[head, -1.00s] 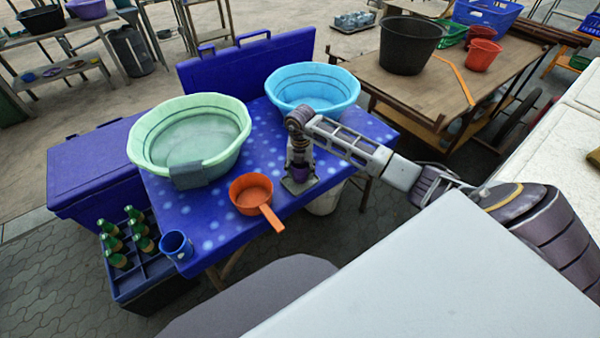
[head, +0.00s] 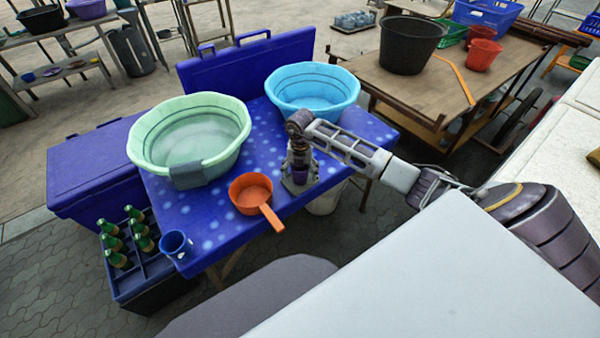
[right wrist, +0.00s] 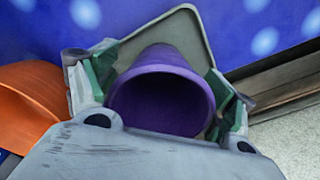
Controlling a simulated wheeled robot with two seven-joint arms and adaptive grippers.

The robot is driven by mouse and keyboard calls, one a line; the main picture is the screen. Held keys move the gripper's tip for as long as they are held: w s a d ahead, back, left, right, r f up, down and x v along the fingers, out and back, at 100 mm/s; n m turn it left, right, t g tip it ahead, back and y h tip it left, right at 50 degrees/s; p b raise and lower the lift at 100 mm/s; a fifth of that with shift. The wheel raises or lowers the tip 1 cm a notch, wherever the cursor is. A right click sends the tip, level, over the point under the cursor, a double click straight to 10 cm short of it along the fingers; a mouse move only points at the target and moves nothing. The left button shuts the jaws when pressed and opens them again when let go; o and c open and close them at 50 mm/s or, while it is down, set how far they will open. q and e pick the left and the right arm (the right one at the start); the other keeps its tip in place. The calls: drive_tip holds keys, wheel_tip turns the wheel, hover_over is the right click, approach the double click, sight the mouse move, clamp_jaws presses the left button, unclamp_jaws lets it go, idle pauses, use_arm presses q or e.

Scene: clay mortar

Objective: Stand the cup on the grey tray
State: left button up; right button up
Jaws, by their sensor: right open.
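The purple cup (head: 301,174) stands upright on the small grey tray (head: 299,188) near the front right of the blue table. In the right wrist view the cup (right wrist: 160,98) shows its round open mouth towards me, with the grey tray (right wrist: 184,30) behind it. My right gripper (head: 300,166) points down over the cup. Its fingers are open, one on each side of the cup; whether either one touches it I cannot tell. The cup's base is hidden. My left gripper is not in view.
An orange pan (head: 251,192) lies just left of the tray, its handle towards the front edge. A blue mug (head: 176,246) stands at the front left corner. A green basin (head: 190,140) and a light blue basin (head: 312,85) stand behind. A bottle crate (head: 140,270) is below left.

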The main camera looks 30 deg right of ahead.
drive_tip(key=shift+r, duration=0.2)
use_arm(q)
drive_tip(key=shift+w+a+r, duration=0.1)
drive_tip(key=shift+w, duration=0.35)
use_arm(e)
wheel_tip(320, 180, up, 12)
idle(0.6)
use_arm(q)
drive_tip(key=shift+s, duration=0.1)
use_arm(e)
drive_tip(key=shift+f, duration=0.1)
idle(1.0)
